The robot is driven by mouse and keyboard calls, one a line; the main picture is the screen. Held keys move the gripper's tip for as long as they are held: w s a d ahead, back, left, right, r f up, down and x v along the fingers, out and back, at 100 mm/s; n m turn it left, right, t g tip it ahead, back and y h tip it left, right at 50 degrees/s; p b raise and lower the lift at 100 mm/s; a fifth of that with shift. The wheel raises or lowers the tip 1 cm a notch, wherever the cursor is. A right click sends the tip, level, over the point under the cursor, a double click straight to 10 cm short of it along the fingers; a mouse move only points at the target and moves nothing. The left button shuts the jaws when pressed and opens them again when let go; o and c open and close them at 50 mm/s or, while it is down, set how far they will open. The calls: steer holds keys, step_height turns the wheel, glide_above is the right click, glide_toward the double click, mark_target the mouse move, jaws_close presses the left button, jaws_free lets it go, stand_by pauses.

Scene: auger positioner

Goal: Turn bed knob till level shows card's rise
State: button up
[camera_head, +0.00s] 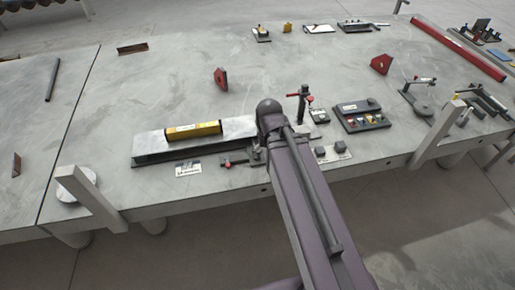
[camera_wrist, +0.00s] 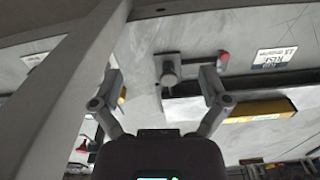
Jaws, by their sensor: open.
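The bed (camera_head: 155,147) is a long flat grey bar near the table's front edge. The yellow level (camera_head: 193,131) lies along its top; its bubble is too small to read. The level also shows in the wrist view (camera_wrist: 262,110). A white card (camera_head: 188,170) lies in front of the bed and shows upside down in the wrist view (camera_wrist: 274,58); its figure is unclear. A grey round knob (camera_wrist: 168,76) stands at the bed's end, with a red-tipped rod (camera_wrist: 223,58) beside it. My gripper (camera_wrist: 161,77) is open, its fingers either side of the grey knob, contact unclear. My arm hides it in the head view.
A red-handled stand (camera_head: 302,103) and a control box (camera_head: 361,116) stand right of my arm. Small grey blocks (camera_head: 333,152) lie close by. A slanted pale post (camera_wrist: 72,90) crosses the wrist view at left. The table behind the bed is mostly clear.

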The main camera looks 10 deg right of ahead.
steer(key=w+f+m+b, duration=0.1)
steer(key=w+m, duration=1.4)
steer(key=m, duration=1.1)
steer(key=shift+w, duration=0.25)
steer(key=shift+f+b, duration=0.3)
steer(key=shift+f, duration=0.05)
step_height(320, 180, down, 13)
steer(key=b, duration=1.3)
steer(key=shift+f, duration=0.15)
steer(key=c, duration=1.2)
